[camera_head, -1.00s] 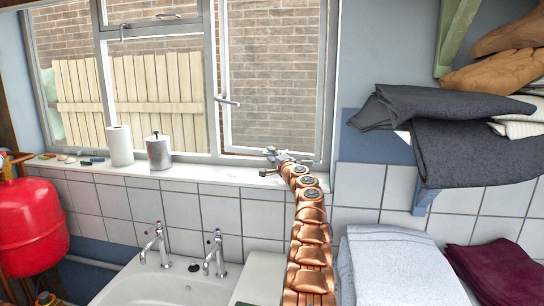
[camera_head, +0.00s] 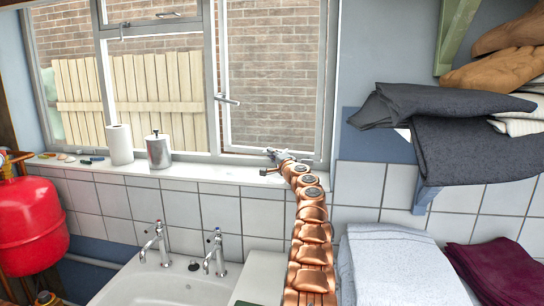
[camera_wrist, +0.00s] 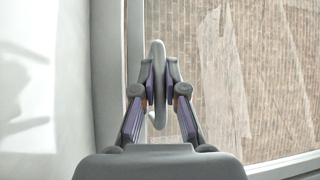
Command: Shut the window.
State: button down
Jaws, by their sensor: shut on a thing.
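The window's right casement (camera_head: 331,75) shows in the head view with a brick wall behind its glass. It appears to stand slightly open, with a gap along its left side. Its lever handle (camera_head: 228,99) is on that left side. My gripper (camera_head: 275,156) is low by the casement's bottom, just above the sill, apart from the lever handle. In the wrist view my gripper (camera_wrist: 158,80) is shut on a slim grey metal piece (camera_wrist: 158,55) with a curved lower end. It looks like a window stay, but I cannot tell for sure.
The white sill (camera_head: 215,174) carries a paper roll (camera_head: 119,145), a metal canister (camera_head: 158,151) and small items at the left. A sink with two taps (camera_head: 215,253) is below. Folded dark cloth (camera_head: 465,150) on a shelf is right of my arm, with towels (camera_head: 400,265) below.

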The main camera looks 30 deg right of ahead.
jog(key=s+b, duration=0.1)
jog(key=n+y+b, duration=0.1)
jog(key=shift+s+a+f+y+b, duration=0.2)
jog(key=shift+s+y+b, duration=0.1)
jog(key=shift+s, duration=0.1)
jog(key=shift+s+a+r+n+y+b, duration=0.2)
jog(key=shift+s+n+y+b, duration=0.25)
jog(key=shift+y, duration=0.25)
jog(key=shift+f, duration=0.1)
jog(key=c, duration=1.5)
grip_release()
jog(key=shift+s, duration=0.25)
jog(key=o, duration=0.3)
jog(key=shift+s, duration=0.1)
